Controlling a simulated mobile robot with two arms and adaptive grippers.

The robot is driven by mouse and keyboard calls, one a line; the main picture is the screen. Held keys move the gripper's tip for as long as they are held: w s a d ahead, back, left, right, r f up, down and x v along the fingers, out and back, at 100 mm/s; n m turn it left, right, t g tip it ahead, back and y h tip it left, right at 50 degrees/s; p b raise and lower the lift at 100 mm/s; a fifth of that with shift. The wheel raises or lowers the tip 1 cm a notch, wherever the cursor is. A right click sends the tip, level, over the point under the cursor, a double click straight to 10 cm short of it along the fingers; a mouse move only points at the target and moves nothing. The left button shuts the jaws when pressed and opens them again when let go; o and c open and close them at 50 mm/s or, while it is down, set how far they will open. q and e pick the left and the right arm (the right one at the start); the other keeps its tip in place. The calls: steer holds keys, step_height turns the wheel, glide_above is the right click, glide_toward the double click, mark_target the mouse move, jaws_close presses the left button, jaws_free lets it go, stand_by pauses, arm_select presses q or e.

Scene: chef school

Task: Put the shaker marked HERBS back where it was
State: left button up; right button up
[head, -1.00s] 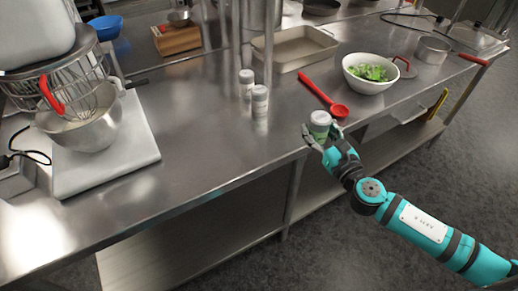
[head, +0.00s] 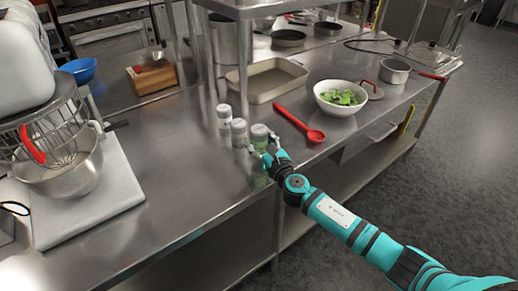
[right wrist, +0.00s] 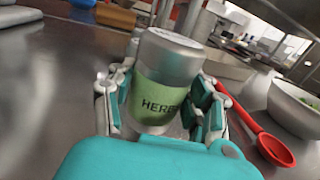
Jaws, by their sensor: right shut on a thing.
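The shaker marked HERBS (right wrist: 162,88) has a green label and a grey lid, and fills the middle of the right wrist view. My right gripper (right wrist: 160,105) is shut on it, with fingers on both sides. In the head view the HERBS shaker (head: 259,132) is at the end of my right arm, close to the right of two other shakers. These are a middle shaker (head: 239,132) and a far shaker (head: 224,117), standing on the steel counter (head: 180,190). I cannot tell whether the held shaker touches the counter. My left gripper is not in view.
A red spoon (head: 298,124) lies just right of the held shaker. A white bowl of greens (head: 341,98) and a baking tray (head: 265,80) are beyond. A stand mixer's bowl (head: 65,165) is at left. The counter between mixer and shakers is clear.

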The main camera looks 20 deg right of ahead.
mark_target(259, 149)
step_height(259, 149, down, 4)
steer(key=shift+r+b, duration=0.25)
steer(key=shift+b, duration=0.7)
steer(key=shift+f, duration=0.2)
steer(key=o, duration=1.3)
steer(key=shift+r, duration=0.15)
